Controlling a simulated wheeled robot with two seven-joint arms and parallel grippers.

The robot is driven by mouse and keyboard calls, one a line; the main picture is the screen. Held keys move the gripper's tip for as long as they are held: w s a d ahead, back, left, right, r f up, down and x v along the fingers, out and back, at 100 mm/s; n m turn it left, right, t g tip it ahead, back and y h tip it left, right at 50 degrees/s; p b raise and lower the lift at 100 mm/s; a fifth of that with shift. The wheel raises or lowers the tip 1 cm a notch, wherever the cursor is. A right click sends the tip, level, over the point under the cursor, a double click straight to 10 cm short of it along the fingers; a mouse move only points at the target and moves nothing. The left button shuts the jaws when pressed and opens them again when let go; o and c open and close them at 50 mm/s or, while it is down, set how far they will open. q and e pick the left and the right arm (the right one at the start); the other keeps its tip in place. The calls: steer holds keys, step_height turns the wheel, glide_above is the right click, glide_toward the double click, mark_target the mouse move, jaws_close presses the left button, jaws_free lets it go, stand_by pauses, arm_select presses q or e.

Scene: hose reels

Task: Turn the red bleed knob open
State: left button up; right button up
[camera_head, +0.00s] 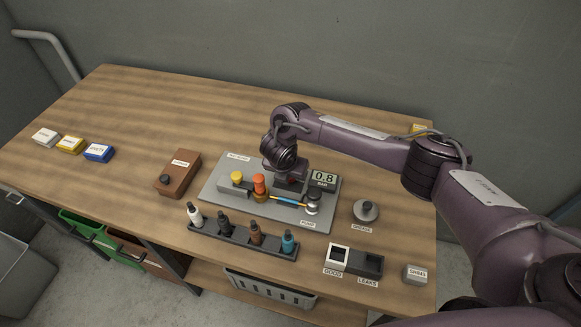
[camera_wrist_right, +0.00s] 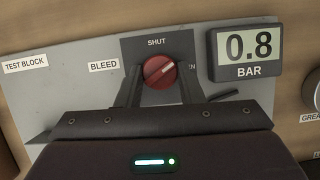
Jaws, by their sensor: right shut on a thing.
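The red bleed knob (camera_wrist_right: 159,71) is on a dark plate in the right wrist view, with SHUT printed above it and a partly covered label ending in N at its right. A pale mark on the knob runs slantwise, between the upper right and lower left. My right gripper (camera_wrist_right: 161,80) is shut on the knob, one finger at each side. In the head view my right gripper (camera_head: 286,178) is over the back of the grey test block (camera_head: 222,192) and mostly hides the knob. The gauge (camera_wrist_right: 247,51) reads 0.8 BAR. My left gripper is in neither view.
On the test block are yellow (camera_head: 237,177) and orange (camera_head: 259,184) parts and a pump (camera_head: 312,204). A rack of bottles (camera_head: 242,238) stands in front. A brown box (camera_head: 177,174) is left and a grease pot (camera_head: 365,211) right. The table's back left is clear.

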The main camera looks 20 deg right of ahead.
steer(key=m+p, duration=0.1)
steer(key=m+h+p, duration=0.1)
steer(key=m, duration=0.1)
steer(key=shift+w+a+r+g, duration=0.1)
steer(key=shift+a+r+g, duration=0.1)
steer(key=shift+g, duration=0.2)
steer(key=shift+w+f+m+g+h+p, duration=0.1)
steer(key=shift+m+g+h+p, duration=0.35)
steer(key=shift+m, duration=1.25)
steer(key=o, duration=1)
steer(key=shift+y, duration=0.25)
steer(key=p+v, duration=0.3)
steer(key=v, duration=0.4)
steer(key=shift+a+r, duration=0.15)
steer(key=shift+r, duration=0.2)
